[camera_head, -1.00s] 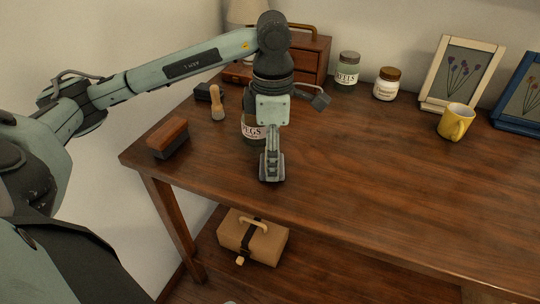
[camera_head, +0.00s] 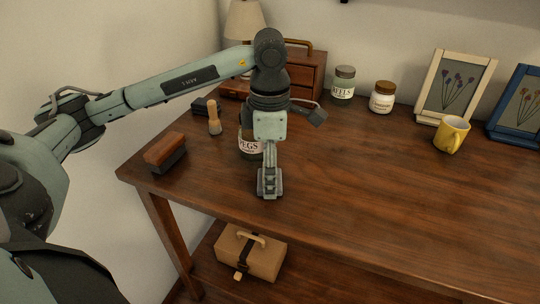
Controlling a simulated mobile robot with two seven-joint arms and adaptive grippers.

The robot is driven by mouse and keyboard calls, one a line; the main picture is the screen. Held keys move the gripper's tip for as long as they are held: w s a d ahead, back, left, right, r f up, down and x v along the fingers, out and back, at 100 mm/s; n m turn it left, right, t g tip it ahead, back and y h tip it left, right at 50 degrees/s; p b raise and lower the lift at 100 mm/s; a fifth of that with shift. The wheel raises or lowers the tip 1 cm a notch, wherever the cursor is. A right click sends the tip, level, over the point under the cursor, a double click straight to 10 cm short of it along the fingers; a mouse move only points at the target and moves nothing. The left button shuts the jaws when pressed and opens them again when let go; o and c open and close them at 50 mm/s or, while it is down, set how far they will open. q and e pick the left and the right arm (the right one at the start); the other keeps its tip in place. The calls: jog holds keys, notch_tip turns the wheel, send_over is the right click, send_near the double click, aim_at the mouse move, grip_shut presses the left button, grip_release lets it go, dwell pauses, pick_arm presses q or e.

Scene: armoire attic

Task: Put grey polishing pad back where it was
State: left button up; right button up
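I cannot make out a grey polishing pad anywhere in the head view. My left gripper (camera_head: 269,185) points down over the front left part of the wooden table (camera_head: 370,190), in front of the jar labelled PEGS (camera_head: 250,147). It is seen edge-on, so I cannot tell whether its fingers are open or shut, or whether they hold anything. My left arm hides part of the PEGS jar and of the table behind it. My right gripper is not in view.
A wood-backed brush (camera_head: 165,152), a wooden-handled brush (camera_head: 214,118) and a small dark block (camera_head: 202,106) stand at left. Two jars (camera_head: 343,83) (camera_head: 382,97), a yellow mug (camera_head: 452,135) and picture frames (camera_head: 456,86) stand behind. A tan case (camera_head: 250,255) lies on the lower shelf.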

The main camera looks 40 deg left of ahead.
pick_arm(q)
jog(key=shift+r, duration=0.45)
notch_tip(320, 180, up, 8)
jog(key=shift+f, duration=0.25)
jog(key=shift+r+p, duration=0.8)
jog(key=shift+r, duration=1.1)
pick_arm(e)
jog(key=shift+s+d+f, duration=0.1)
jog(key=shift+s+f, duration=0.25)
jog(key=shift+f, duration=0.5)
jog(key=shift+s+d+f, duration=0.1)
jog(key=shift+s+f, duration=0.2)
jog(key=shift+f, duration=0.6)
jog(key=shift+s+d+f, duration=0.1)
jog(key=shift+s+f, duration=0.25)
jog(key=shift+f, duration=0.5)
pick_arm(q)
jog(key=shift+f, duration=0.1)
